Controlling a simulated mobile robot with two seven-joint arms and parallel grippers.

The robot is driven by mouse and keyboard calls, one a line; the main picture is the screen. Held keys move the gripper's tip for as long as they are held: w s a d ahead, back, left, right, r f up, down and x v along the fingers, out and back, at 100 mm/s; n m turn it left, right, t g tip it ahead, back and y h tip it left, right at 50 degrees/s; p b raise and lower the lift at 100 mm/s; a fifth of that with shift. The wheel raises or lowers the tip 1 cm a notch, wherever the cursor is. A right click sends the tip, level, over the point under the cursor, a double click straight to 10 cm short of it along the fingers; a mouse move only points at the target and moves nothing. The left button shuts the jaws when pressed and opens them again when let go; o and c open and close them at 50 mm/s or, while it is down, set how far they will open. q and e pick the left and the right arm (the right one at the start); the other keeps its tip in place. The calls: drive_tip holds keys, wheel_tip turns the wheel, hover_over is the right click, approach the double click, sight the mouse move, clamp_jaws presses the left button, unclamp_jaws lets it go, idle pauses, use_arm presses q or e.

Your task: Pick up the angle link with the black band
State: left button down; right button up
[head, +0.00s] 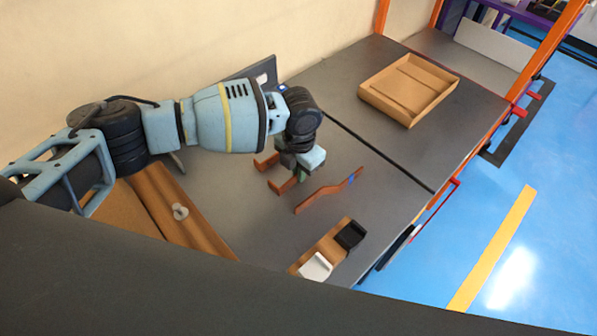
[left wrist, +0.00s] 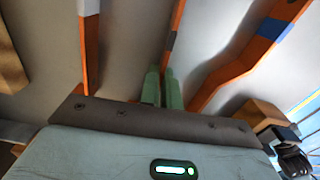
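The angle link with the black band (left wrist: 171,41) is the middle one of three copper-coloured links in the left wrist view. In the head view its end (head: 281,186) sticks out from beneath my left gripper (head: 301,174). The green fingers of my left gripper (left wrist: 163,92) stand close together on either side of this link and appear shut on it. Its far part is hidden by the gripper. The link with the blue band (head: 330,190) lies to the right, apart from the gripper. A white-banded link (left wrist: 90,45) is to the left. My right gripper is not in view.
A wooden holder with a black and a white block (head: 330,248) sits near the table's front edge. An empty cardboard tray (head: 408,88) is at the back right. A brown box (head: 160,205) lies to the left. Grey table (head: 225,185) is bare around the links.

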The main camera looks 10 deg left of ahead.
use_arm(q)
wheel_tip(320, 180, up, 10)
idle(0.5)
